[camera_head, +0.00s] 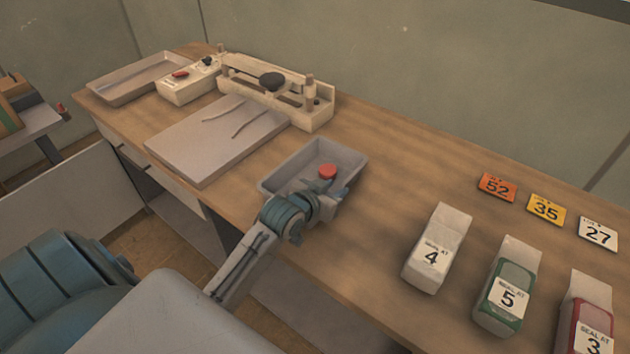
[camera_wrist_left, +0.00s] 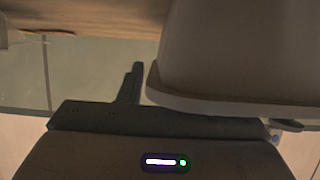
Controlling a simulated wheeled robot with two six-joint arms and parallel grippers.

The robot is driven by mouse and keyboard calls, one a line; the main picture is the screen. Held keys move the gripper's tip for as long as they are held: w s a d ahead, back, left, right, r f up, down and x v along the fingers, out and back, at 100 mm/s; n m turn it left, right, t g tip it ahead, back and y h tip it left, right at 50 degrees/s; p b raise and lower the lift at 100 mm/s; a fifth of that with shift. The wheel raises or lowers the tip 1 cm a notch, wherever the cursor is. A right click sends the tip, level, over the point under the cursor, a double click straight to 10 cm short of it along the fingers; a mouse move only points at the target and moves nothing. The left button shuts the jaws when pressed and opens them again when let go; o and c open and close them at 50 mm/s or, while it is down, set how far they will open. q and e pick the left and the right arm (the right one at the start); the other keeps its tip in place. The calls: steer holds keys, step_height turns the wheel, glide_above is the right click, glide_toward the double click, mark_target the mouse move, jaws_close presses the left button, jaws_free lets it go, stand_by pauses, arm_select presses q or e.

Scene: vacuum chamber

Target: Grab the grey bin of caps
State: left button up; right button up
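The grey bin (camera_head: 278,180) stands on the wooden bench, with a red cap (camera_head: 327,171) showing inside it. My left gripper (camera_head: 332,192) is at the near right side of the bin, overlapping its rim. In the left wrist view the bin (camera_wrist_left: 235,60) fills the upper right, close against the gripper. One finger (camera_wrist_left: 132,88) shows beside the bin with a narrow gap; the other is hidden by the bin. The fingers look apart, and I see no firm grip. The bin rests on the bench. My right gripper is not in view.
A grey flat plate (camera_head: 190,145), a cream balance (camera_head: 300,112) and a shallow tray (camera_head: 135,80) lie beyond the bin to the left.

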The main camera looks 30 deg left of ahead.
arm_select(q)
steer(key=shift+x, duration=1.2)
steer(key=shift+s, duration=0.1)
jaws_close()
steer(key=shift+r, duration=0.1)
